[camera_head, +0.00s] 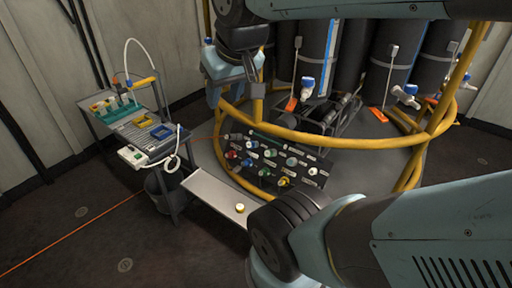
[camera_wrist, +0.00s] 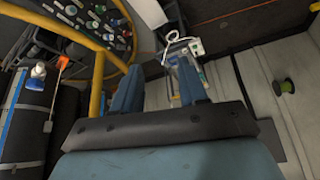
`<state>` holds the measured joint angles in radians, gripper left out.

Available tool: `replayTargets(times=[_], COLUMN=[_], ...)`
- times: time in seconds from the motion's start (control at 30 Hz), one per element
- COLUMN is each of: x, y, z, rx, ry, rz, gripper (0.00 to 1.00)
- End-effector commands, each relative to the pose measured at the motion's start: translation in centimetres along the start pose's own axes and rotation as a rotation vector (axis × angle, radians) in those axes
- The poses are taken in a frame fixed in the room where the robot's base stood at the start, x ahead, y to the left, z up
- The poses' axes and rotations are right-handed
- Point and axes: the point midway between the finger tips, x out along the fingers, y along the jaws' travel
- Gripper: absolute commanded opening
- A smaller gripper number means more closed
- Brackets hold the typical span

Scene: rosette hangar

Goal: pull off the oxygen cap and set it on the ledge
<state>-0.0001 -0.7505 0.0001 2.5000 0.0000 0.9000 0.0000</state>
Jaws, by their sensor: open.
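A dark panel (camera_head: 246,141) with several coloured round caps and small white labels stands low in front of the cylinders. The labels are too small to read, so I cannot tell which cap is the oxygen one. The panel also shows at the top left of the wrist view. A pale metal ledge (camera_head: 208,190) runs below and left of the panel. A small pale-yellow cap (camera_head: 240,208) rests near its right end. My gripper (camera_wrist: 158,88) is open and empty, its two fingers spread. In the head view it hangs above the panel, apart from it.
Yellow rails (camera_head: 345,141) curve around the panel and the dark cylinders (camera_head: 394,55). At the left stands a cart (camera_head: 140,130) with coloured items, a white hose and a small white device.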

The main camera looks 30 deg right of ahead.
Motion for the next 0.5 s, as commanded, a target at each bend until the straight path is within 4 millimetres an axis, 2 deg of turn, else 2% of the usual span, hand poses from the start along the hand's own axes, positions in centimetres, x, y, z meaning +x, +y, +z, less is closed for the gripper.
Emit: replayTargets(times=[0.03, 0.23, 0.3, 0.5], x=[0.0, 1.0, 1.9, 6.1], y=[0.0, -0.1, 1.0, 1.3], z=[0.0, -1.3, -2.3, -6.2], rx=[0.0, -0.001, -0.003, 0.001], ry=[0.0, -0.007, -0.013, -0.025], rz=[0.0, -0.021, -0.038, -0.088], gripper=[0.46, 0.66, 0.7, 0.7])
